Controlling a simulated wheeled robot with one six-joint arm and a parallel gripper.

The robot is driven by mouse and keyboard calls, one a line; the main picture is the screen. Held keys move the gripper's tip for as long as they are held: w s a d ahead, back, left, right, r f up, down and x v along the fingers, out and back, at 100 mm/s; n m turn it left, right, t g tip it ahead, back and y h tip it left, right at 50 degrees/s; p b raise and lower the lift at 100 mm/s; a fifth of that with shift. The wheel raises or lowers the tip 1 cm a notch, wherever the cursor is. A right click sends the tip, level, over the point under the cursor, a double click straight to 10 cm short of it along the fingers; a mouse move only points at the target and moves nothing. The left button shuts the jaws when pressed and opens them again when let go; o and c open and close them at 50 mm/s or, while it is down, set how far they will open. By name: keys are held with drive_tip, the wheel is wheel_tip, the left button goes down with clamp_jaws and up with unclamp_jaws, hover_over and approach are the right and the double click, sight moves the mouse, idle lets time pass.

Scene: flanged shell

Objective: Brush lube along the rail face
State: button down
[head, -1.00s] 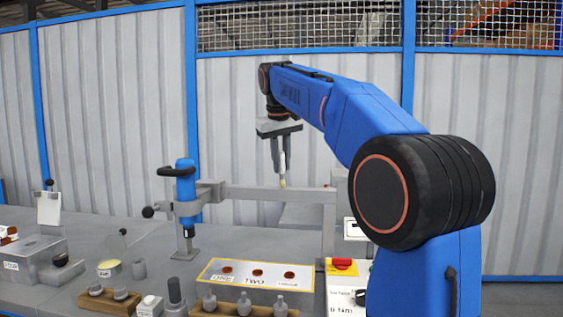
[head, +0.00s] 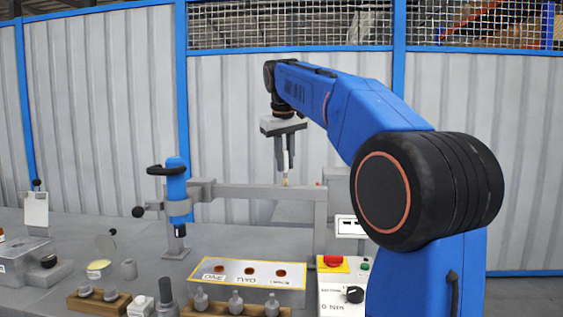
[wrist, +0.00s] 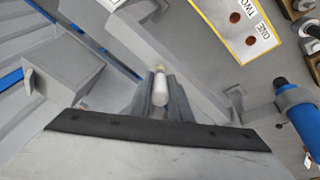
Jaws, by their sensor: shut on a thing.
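My gripper (head: 284,168) is shut on a slim white brush (wrist: 160,85) with a pale tan tip (head: 285,182), pointing downward. The grey rail (head: 250,193) runs level from a blue-handled clamp (head: 177,190) to an upright post at right. In the head view the brush tip is at the rail's upper edge, towards its right part. I cannot tell whether it touches the rail or hangs behind it. In the wrist view the rail (wrist: 190,75) passes diagonally beyond the fingers, with the brush tip over or near it.
A panel marked ONE and TWO (head: 250,283) with brown spots lies in front of the rail. A round dish with yellow contents (head: 98,268) is at left. Racks of small weights (head: 236,303) stand at the front. A control box with a red button (head: 333,262) is at right.

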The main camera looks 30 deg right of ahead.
drive_tip(key=s+d, duration=0.3)
drive_tip(key=d, duration=0.2)
drive_tip(key=shift+s+f, duration=0.15)
drive_tip(key=shift+s, duration=0.1)
idle(4.3)
wheel_tip(320, 180, up, 6)
idle(0.9)
drive_tip(key=shift+r, duration=1.55)
